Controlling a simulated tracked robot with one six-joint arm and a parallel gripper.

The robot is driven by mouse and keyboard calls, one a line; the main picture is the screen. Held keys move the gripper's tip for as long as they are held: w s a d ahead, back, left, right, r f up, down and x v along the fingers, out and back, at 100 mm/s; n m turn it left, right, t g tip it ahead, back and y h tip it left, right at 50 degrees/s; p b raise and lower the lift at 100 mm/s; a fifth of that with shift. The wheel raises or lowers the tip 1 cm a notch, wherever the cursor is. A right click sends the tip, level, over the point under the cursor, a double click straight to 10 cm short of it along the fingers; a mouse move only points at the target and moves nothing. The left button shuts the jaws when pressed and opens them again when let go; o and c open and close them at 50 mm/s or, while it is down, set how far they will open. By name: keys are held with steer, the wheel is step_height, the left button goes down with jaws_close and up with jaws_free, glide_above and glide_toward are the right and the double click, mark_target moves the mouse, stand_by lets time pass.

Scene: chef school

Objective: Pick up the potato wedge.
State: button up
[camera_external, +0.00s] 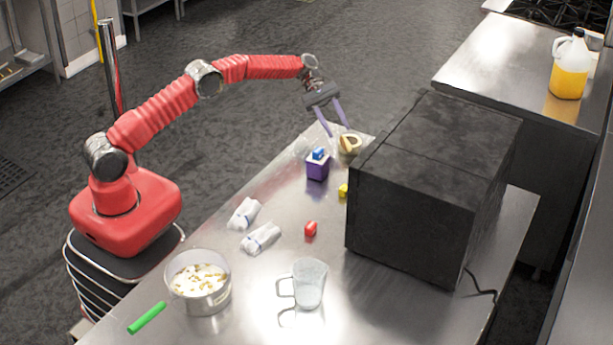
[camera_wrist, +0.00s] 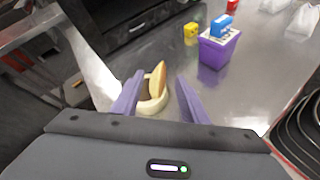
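The potato wedge (camera_wrist: 158,78) is a yellow-tan piece standing tilted in a small cream bowl (camera_wrist: 152,106). The wedge (camera_external: 351,139) and bowl (camera_external: 349,150) also show at the far end of the steel table in the external view, beside the black oven-like box. My gripper (camera_external: 339,131) points down just above and by the bowl. In the wrist view its two purple fingers are spread, with the wedge and bowl between and beyond them. My gripper is open with nothing held. I cannot tell the exact height gap.
A purple box with a blue piece on top (camera_external: 317,165) stands close to the bowl. A yellow block (camera_external: 343,190), a red piece (camera_external: 310,229), white wrapped bundles (camera_external: 261,238), a glass mug (camera_external: 309,284) and a pot (camera_external: 198,282) stand nearer. The black box (camera_external: 425,190) blocks the right side.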

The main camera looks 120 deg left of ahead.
mark_target(342, 137)
steer(key=x, duration=0.4)
steer(key=shift+c, duration=0.4)
jaws_close()
stand_by(0.4)
steer(key=shift+r, duration=0.1)
step_height(342, 137, up, 10)
stand_by(0.5)
stand_by(0.4)
